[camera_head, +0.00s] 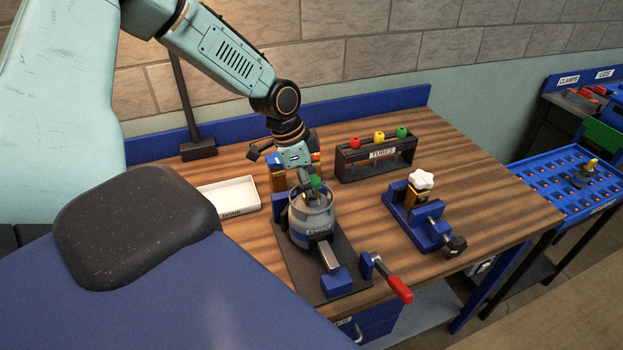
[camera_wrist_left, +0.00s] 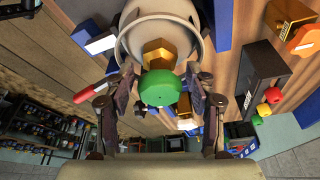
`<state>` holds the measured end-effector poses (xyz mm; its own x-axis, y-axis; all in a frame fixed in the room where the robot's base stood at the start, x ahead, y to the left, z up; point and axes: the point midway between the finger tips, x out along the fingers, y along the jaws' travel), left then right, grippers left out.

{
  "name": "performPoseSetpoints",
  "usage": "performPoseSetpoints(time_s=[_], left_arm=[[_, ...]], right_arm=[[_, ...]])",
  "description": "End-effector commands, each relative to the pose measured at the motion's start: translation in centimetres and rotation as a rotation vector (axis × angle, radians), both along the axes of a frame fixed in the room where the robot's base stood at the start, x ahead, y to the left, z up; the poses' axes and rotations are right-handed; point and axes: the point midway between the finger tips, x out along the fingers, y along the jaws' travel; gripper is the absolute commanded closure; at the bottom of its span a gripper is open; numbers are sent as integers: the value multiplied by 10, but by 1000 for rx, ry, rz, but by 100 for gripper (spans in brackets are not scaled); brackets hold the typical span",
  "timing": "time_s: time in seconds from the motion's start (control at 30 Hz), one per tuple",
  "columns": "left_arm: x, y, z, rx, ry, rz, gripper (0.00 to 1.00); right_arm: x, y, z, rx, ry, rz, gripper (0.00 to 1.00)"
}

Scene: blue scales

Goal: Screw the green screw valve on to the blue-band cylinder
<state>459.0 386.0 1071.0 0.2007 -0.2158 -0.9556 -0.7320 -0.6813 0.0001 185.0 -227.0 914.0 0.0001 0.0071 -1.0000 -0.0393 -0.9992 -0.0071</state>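The green screw valve (camera_head: 316,182) has a green knob and shows at the top of the grey cylinder (camera_head: 318,222). In the left wrist view the green knob (camera_wrist_left: 160,88) sits below a brass hex body (camera_wrist_left: 158,54), in front of the cylinder's ring-shaped collar (camera_wrist_left: 204,42). The cylinder stands upright in a blue clamp holder on a dark plate. My left gripper (camera_head: 306,184) points down over the cylinder's top. In the wrist view its fingers (camera_wrist_left: 161,84) are spread on both sides of the green knob, with small gaps. Whether the threads are engaged is hidden. My right gripper is not in view.
A red-handled clamp (camera_head: 398,288) is at the plate's front right. A blue vise (camera_head: 420,222) holds a brass part with a white knob. The tubes rack (camera_head: 376,158) stands behind, the white tray (camera_head: 232,197) left. A blue rack table (camera_head: 570,182) stands right.

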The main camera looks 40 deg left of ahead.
Motion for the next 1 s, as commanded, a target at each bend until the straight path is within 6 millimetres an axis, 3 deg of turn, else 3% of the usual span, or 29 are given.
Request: performPoseSetpoints(time_s=[0.47,1.0], left_arm=[[-1,1,7,-3,-3,0,37],[-15,16,76,-4,-7,3,37]], right_arm=[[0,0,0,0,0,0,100],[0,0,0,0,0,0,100]])
